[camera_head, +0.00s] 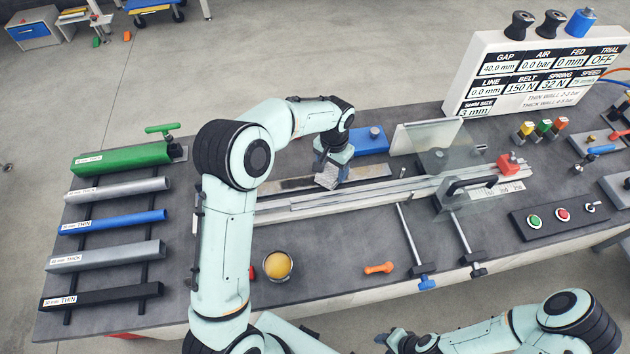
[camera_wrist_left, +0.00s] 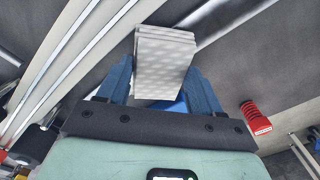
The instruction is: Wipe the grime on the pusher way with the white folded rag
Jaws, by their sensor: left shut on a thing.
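My left gripper (camera_head: 330,170) is shut on the white folded rag (camera_head: 328,180), which hangs down over the pusher way (camera_head: 372,172). In the left wrist view the rag (camera_wrist_left: 165,62) shows as a stack of pale folds between my blue fingers. A dark brownish streak (camera_head: 296,183) lies along the pusher way, to the left of the rag. I cannot tell whether the rag touches the way. The end of my right arm (camera_head: 405,341) is at the bottom edge of the head view; its fingers cannot be made out.
A clear guard plate (camera_head: 425,140) and a black handle (camera_head: 470,184) stand right of the rag. A blue block (camera_head: 368,141) sits behind the way. A cup of yellow stuff (camera_head: 278,265) and an orange piece (camera_head: 379,268) lie in front. Several labelled tubes (camera_head: 105,258) lie left.

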